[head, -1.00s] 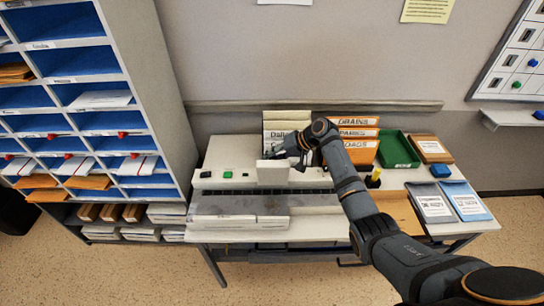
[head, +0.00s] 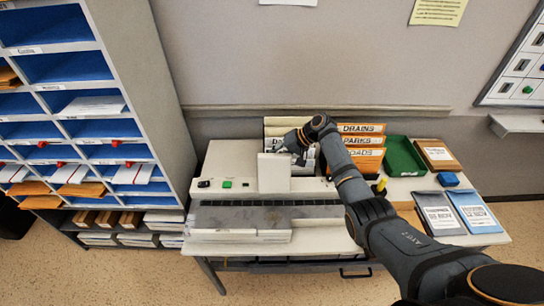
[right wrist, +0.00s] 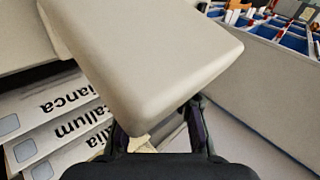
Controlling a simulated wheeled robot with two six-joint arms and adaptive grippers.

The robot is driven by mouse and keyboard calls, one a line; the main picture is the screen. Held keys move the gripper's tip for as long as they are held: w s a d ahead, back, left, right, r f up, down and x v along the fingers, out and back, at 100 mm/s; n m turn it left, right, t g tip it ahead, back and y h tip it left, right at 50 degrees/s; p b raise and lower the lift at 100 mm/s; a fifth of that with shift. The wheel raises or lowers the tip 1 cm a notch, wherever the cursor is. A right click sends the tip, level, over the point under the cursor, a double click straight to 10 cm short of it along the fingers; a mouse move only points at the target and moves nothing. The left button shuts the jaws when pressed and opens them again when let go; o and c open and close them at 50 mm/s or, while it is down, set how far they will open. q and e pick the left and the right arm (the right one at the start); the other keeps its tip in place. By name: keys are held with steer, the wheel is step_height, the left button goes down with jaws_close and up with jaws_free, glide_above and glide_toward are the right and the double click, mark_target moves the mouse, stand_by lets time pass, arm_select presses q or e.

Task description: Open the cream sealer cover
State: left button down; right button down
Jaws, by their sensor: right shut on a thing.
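The cream sealer (head: 222,170) stands on the table, with a black switch and a green button on its left top. Its cream cover (head: 273,175) is a pale block that stands up at the middle of the machine. My right gripper (head: 297,158) is at the cover's right rear side and shut on it. In the right wrist view the cover (right wrist: 145,55) fills the top centre and reaches between the two fingers (right wrist: 160,135). The exact contact is partly hidden. My left gripper is in neither view.
White and orange file folders (head: 360,140) stand behind, with a green tray (head: 404,157) to their right. Grey and blue packets (head: 470,210) lie at the table's right. A pigeonhole shelf (head: 120,60) stands left. My right arm crosses the table's right half.

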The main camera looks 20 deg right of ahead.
steer(key=shift+w+d+r, duration=0.2)
steer(key=shift+w+r, duration=0.05)
steer(key=shift+r, duration=0.05)
steer(key=c, duration=1.5)
jaws_free()
steer(key=o, duration=0.4)
steer(key=shift+s+d+f, duration=0.15)
steer(key=shift+d, duration=0.1)
steer(key=shift+a, duration=0.15)
steer(key=v, duration=1.2)
steer(key=shift+s, duration=0.1)
steer(key=shift+f, duration=0.1)
